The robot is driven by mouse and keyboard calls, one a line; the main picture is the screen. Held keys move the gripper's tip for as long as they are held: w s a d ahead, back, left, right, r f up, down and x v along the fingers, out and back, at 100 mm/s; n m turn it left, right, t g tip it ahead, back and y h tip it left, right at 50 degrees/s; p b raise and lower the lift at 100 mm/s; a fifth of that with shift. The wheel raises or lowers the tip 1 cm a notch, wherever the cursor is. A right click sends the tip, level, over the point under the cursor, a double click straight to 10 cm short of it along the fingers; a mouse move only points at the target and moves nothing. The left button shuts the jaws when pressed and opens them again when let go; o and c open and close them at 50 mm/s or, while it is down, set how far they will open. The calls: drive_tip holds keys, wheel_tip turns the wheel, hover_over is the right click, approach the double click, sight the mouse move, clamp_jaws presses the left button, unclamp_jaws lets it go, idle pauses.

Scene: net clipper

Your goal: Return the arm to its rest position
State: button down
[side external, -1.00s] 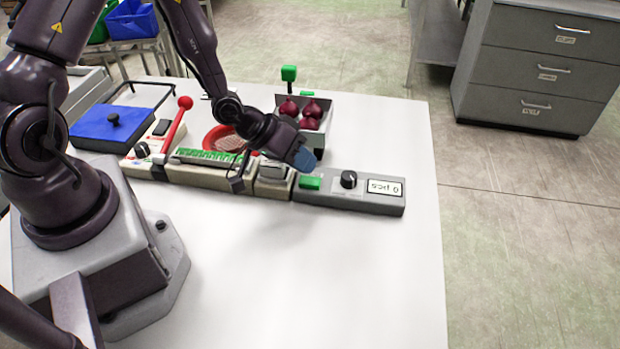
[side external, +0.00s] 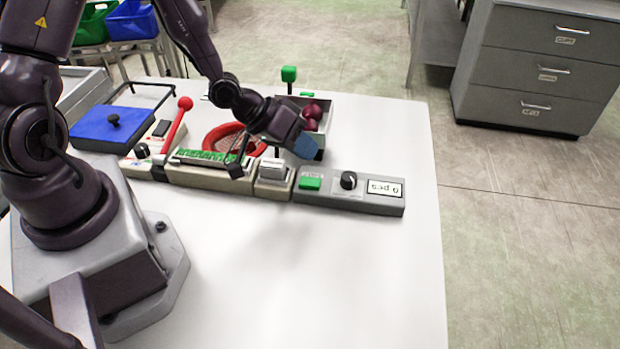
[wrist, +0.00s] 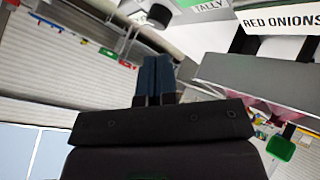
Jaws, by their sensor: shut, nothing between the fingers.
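My gripper (side external: 305,147) is shut, with its blue fingertips together and nothing seen between them. In the side view it hangs above the bench, in front of the onion bin (side external: 322,142) and partly covering it. The shut blue fingers also show in the wrist view (wrist: 154,78), clear of any object. My arm is bent and reaches out over the clipper row from the left.
Below my gripper is a grey console (side external: 380,203) with a green button, black knob and "0 pcs" display. Left of it stand the clipper with red lever (side external: 178,120), red net (side external: 222,137) and blue lid (side external: 92,128). The front bench is clear.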

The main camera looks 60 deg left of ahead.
drive_tip(key=s+a+r+m+g+y, duration=0.1)
drive_tip(key=s+a+r+y, duration=0.15)
drive_tip(key=r, duration=0.45)
drive_tip(key=s+a+r+m+g+y, duration=0.1)
drive_tip(key=s+a+r+y, duration=0.1)
drive_tip(key=a+r+y, duration=0.3)
drive_tip(key=s+d+r+h, duration=0.2)
drive_tip(key=s+d+r, duration=0.3)
drive_tip(key=s+r, duration=0.7)
drive_tip(key=shift+s+r, duration=0.25)
drive_tip(key=shift+s, duration=0.15)
drive_tip(key=shift+h, duration=0.25)
